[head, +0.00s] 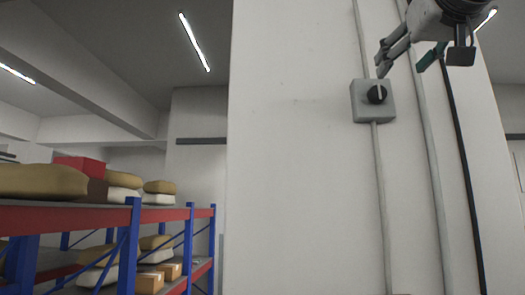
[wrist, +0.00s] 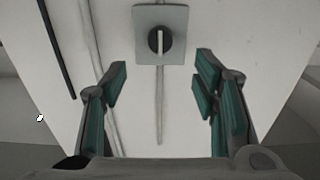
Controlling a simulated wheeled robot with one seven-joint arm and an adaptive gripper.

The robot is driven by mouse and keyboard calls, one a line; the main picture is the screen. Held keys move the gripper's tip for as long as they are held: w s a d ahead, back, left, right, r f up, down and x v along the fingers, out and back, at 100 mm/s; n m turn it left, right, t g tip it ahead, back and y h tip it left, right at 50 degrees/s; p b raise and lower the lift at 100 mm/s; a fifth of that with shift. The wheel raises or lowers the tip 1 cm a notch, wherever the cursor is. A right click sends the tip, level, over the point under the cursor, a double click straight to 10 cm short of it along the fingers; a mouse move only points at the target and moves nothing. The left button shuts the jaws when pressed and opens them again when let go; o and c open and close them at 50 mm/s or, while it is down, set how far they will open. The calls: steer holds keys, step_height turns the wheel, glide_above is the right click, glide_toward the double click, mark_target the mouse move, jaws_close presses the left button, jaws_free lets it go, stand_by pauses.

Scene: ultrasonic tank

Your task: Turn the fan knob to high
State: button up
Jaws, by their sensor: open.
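The fan knob (head: 377,94) is a round black dial with a pale pointer bar, on a grey square box (head: 358,101) fixed to a white wall column. In the head view the pointer stands about upright. The knob also shows in the wrist view (wrist: 159,40), near the top centre, with its bar roughly vertical. My gripper (head: 412,62) is open and empty, above and to the right of the knob in the head view. In the wrist view its teal-padded fingers (wrist: 160,85) are spread wide, below the knob in the picture and apart from it. No marks around the dial are readable.
Conduits (head: 382,200) run up and down the column by the box, with a black cable (head: 464,170) further right. A blue and red shelf rack (head: 135,214) with sacks and boxes stands at the left. The wall around the box is otherwise bare.

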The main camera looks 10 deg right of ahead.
mark_target(380, 91)
steer(key=p+x, duration=0.2)
steer(key=x, duration=0.9)
steer(key=c, duration=1.2)
